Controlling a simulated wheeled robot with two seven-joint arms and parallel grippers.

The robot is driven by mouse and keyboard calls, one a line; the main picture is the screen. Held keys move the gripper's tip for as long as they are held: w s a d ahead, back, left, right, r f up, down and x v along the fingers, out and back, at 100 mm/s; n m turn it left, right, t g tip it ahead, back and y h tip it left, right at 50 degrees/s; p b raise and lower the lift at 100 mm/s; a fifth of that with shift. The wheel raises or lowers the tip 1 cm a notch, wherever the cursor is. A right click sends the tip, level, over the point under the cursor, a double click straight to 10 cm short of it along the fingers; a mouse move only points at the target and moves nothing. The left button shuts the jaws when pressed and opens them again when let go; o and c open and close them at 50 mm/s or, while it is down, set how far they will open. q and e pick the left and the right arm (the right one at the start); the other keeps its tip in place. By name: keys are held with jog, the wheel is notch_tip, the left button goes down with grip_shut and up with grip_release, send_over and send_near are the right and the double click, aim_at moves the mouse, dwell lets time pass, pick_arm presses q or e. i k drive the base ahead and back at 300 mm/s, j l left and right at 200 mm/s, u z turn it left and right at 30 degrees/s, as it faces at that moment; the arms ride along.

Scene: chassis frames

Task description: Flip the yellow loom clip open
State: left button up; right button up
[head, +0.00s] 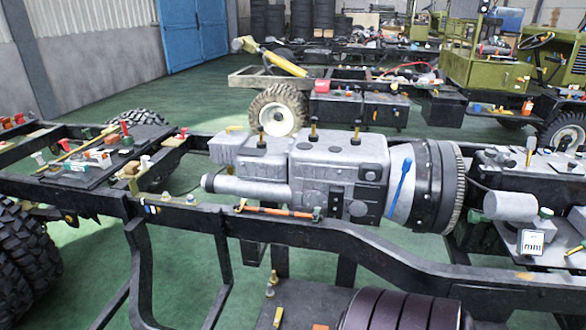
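I cannot pick out the yellow loom clip for certain. A small yellowish piece (190,199) sits on the near chassis rail, left of the grey gearbox, beside small blue and white pieces (151,209). It is too small to tell whether it is a clip, or open or closed. Another small yellow piece (270,291) stands on the dark surface below the rail. Neither of my grippers shows in the head view.
The near black chassis rail (400,262) crosses the view. The grey gearbox (340,170) lies above it, with an orange-handled tool (275,211) in front and a blue strip (401,187) on its right end. A tyre (25,255) stands at left. Green floor shows between frames.

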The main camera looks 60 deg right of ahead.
aim_at(239, 205)
jog(key=z, duration=1.6)
